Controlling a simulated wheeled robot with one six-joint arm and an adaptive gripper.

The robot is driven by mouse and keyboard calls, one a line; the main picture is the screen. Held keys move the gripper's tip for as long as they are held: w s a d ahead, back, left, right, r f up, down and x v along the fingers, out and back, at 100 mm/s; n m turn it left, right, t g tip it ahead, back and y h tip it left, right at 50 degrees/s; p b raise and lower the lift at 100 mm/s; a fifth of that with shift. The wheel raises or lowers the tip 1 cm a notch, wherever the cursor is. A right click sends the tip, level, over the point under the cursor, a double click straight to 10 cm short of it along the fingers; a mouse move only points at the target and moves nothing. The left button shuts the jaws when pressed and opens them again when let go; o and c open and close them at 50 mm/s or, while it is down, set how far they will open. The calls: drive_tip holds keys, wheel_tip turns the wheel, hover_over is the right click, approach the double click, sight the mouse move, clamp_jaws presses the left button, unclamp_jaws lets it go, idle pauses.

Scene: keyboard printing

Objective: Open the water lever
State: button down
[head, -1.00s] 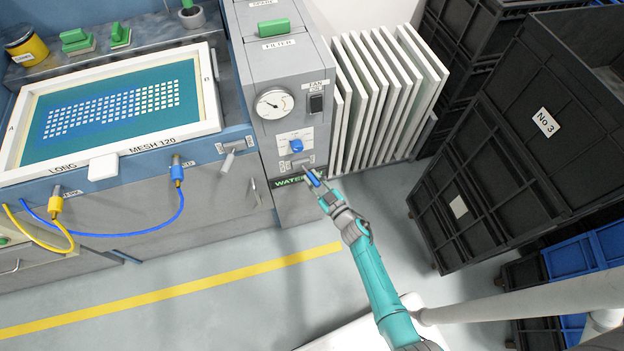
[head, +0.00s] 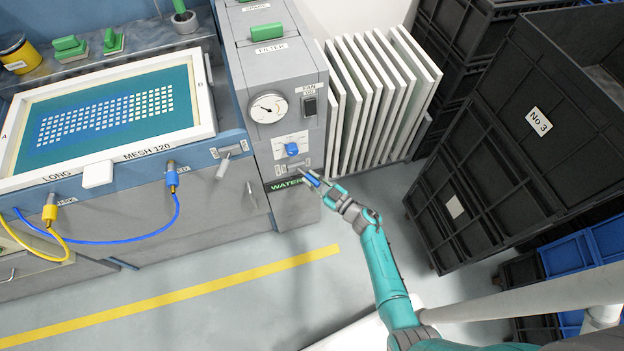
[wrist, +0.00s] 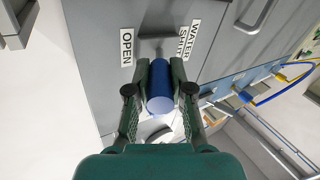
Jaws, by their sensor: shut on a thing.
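The water lever has a blue cylindrical grip (wrist: 159,88) that sticks out from a slot in the grey cabinet front. An OPEN label (wrist: 127,48) is on the left of the slot and a WATER SHUT label (wrist: 189,41) on the right in the wrist view. My gripper (wrist: 160,92) is shut on the blue grip, one finger on each side. In the head view my gripper (head: 317,184) holds the lever at the lower front of the cabinet, beside the green-lettered WATER sign (head: 286,184). The fingers partly hide the lever there.
Above the lever are a blue knob (head: 291,149), a pressure gauge (head: 267,107) and a fan switch (head: 309,106). White panels (head: 350,95) stand right of the cabinet, with black crates (head: 480,190) farther right. Floor is clear in front of the cabinet.

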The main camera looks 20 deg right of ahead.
drive_tip(key=shift+r, duration=0.1)
drive_tip(key=c, duration=1)
unclamp_jaws()
drive_tip(key=shift+d, duration=0.1)
drive_tip(key=v, duration=1.2)
